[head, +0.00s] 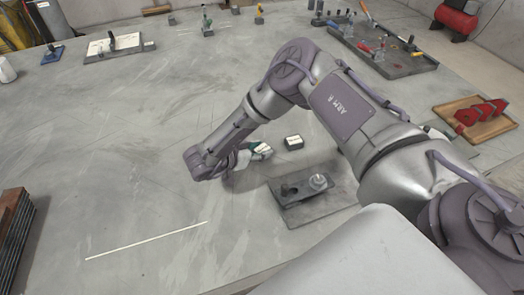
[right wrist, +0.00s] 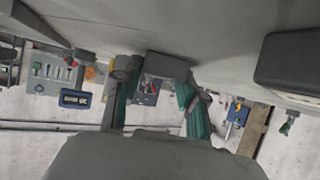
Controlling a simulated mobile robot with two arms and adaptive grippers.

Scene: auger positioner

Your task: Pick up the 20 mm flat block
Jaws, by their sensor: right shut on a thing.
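My right gripper (head: 256,151) is low over the grey table, partly hidden by its own arm, and shut on a small flat block (head: 263,149) with a pale top. In the right wrist view a dark grey block (right wrist: 167,66) shows between the green-padded fingers. I cannot read a size mark on it. A second small dark block (head: 293,142) with a pale top lies on the table just right of the gripper, apart from it. I cannot tell whether the held block touches the table. My left gripper is not in view.
A dark plate (head: 318,203) with round metal parts lies below the second block. A wooden tray (head: 474,121) with red pieces is at right. A tool tray (head: 387,53) stands at the back right, a white-topped board (head: 114,46) at the back left. The table's left-middle is clear.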

